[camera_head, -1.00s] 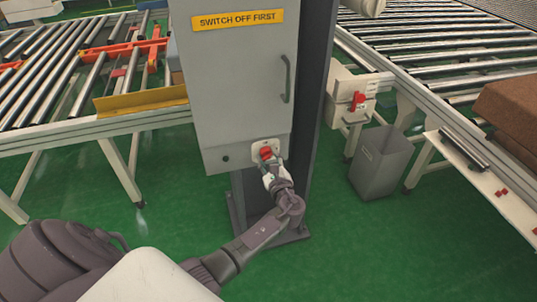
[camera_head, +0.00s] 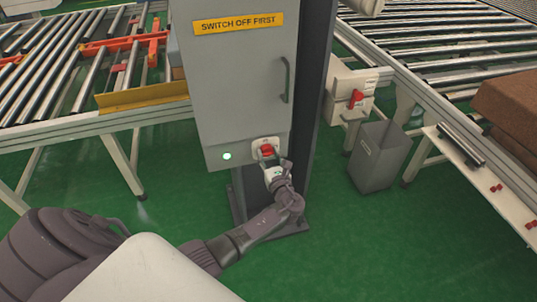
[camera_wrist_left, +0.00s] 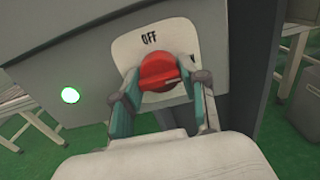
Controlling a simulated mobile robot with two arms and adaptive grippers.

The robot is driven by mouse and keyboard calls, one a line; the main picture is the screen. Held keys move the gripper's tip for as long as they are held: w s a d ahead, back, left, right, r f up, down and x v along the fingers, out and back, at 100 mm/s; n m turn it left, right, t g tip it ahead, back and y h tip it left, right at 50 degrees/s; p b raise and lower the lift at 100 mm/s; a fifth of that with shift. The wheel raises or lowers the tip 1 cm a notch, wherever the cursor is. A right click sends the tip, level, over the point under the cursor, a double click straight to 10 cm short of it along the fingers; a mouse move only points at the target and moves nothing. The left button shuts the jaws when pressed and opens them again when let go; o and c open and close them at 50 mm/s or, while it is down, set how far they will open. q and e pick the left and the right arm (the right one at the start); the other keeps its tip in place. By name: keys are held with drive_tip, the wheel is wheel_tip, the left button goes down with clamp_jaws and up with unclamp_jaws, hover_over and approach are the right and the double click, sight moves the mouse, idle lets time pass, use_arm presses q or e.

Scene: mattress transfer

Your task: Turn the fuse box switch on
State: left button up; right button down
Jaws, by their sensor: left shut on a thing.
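The grey fuse box (camera_head: 240,85) stands on a dark post, with a yellow "SWITCH OFF FIRST" label on its front. Its red rotary switch (camera_head: 267,149) sits on a white plate at the lower right. A round indicator (camera_head: 227,156) left of the switch glows white-green; it also glows in the left wrist view (camera_wrist_left: 70,95). My left gripper (camera_head: 269,161) is at the switch. In the left wrist view its fingers (camera_wrist_left: 160,97) are shut on the red knob (camera_wrist_left: 158,72), below the word "OFF". A second marking on the plate is mostly hidden by a finger. My right gripper is not in view.
Roller conveyors (camera_head: 75,70) stand at left and right. A grey bin (camera_head: 380,157) and a small box with a red switch (camera_head: 355,99) are right of the post. A brown block (camera_head: 507,105) lies at the far right. Green floor in front is clear.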

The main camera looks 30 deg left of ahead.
use_arm(q)
drive_tip(key=shift+f, duration=0.1)
drive_tip(key=o, duration=1.2)
drive_tip(key=shift+c, duration=0.2)
drive_tip(key=shift+s+d, duration=0.1)
drive_tip(key=v, duration=1.1)
drive_tip(key=shift+s+d, duration=0.3)
